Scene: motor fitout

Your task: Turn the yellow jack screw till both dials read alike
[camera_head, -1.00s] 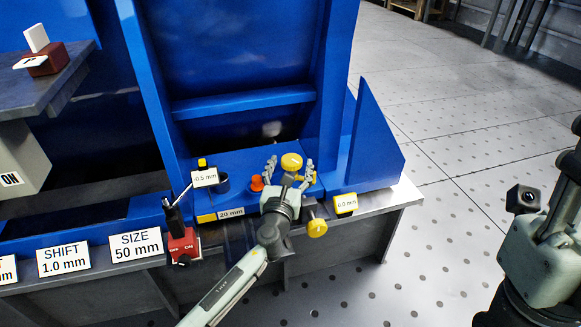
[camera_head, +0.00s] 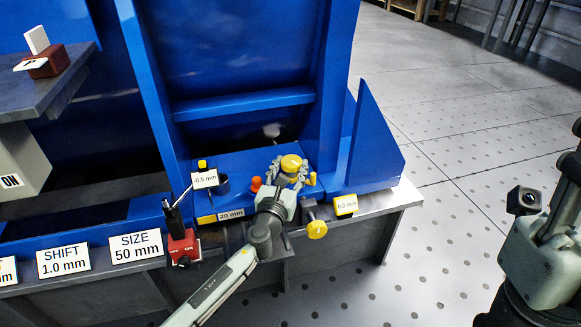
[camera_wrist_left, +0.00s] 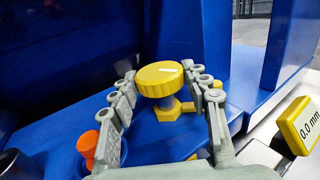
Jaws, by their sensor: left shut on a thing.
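The yellow jack screw (camera_head: 291,161) has a round ribbed head on a stem above a yellow hex nut, on the blue machine foot; it also shows in the left wrist view (camera_wrist_left: 160,76). My left gripper (camera_head: 289,168) is shut on its head, one finger on each side. The left dial readout (camera_head: 204,178) reads 0.5 mm. The right readout (camera_head: 345,204) shows 0.0 mm in the left wrist view (camera_wrist_left: 300,124). My right gripper is out of view; part of my right arm shows at the right edge.
An orange knob (camera_head: 256,183) stands left of my left gripper. A second yellow knob (camera_head: 317,229) sticks out at the plate's front. A red switch base (camera_head: 183,246) and SIZE (camera_head: 135,245) and SHIFT (camera_head: 63,260) signs stand further left. Open floor lies to the right.

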